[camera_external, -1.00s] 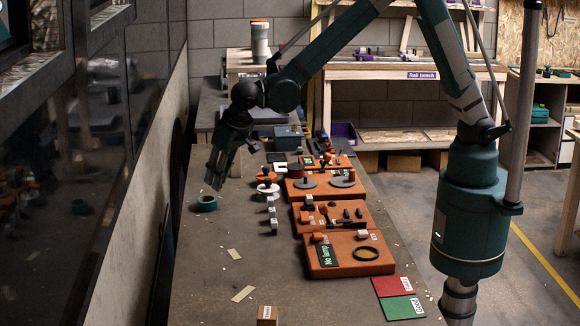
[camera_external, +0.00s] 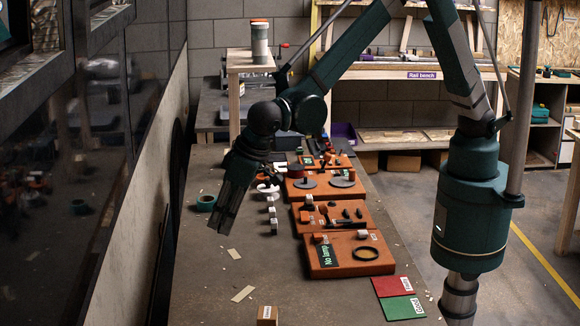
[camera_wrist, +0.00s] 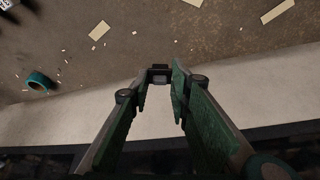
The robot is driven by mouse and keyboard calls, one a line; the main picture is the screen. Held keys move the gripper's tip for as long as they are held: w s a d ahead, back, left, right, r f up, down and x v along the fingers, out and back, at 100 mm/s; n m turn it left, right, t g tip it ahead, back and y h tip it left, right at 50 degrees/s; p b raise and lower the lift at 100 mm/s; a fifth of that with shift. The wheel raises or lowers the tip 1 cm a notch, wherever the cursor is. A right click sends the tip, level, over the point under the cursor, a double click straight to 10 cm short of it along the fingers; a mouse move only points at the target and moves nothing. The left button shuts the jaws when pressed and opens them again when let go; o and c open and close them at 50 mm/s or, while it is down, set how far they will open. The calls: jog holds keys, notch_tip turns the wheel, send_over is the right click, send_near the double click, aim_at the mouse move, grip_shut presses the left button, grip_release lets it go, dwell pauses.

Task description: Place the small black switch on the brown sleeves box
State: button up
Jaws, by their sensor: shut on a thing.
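My gripper (camera_external: 222,226) hangs tilted above the left side of the bench in the external view. In the wrist view its fingers (camera_wrist: 160,84) are shut on a small dark thing, which looks like the black switch (camera_wrist: 158,72). The switch cannot be made out in the external view. A small brown box (camera_external: 267,317) with a white label stands at the bottom edge of the external view. Its label is too small to read, so I cannot be sure it is the sleeves box. It is nearer the camera than my gripper and apart from it.
Orange trays (camera_external: 330,268) with parts run along the bench's right side. Several small white-labelled pieces stand left of them. A green tape roll (camera_external: 205,203) lies near the left edge. Red (camera_external: 393,286) and green (camera_external: 403,308) cards lie at front right. The front middle is mostly clear.

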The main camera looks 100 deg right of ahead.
jog(key=s+a+n, duration=0.1)
jog(key=s+a, duration=0.2)
jog(key=a, duration=0.5)
jog(key=s+a+r+n+y+p, duration=0.1)
jog(key=s+a, duration=0.2)
jog(key=a, duration=0.5)
jog(key=s+a+n+p, duration=0.1)
jog(key=s+a, duration=0.3)
jog(key=a, duration=0.4)
jog(key=shift+a+r, duration=0.2)
jog(key=shift+f, duration=0.1)
send_over(262, 313)
jog(key=s, duration=0.2)
jog(key=shift+w+f, duration=0.1)
jog(key=shift+f, duration=2.95)
jog(key=shift+f, duration=1.85)
jog(key=shift+f+b, duration=0.2)
jog(key=shift+b, duration=0.1)
jog(key=o, duration=0.6)
jog(key=shift+o, duration=0.2)
jog(key=shift+r, duration=0.25)
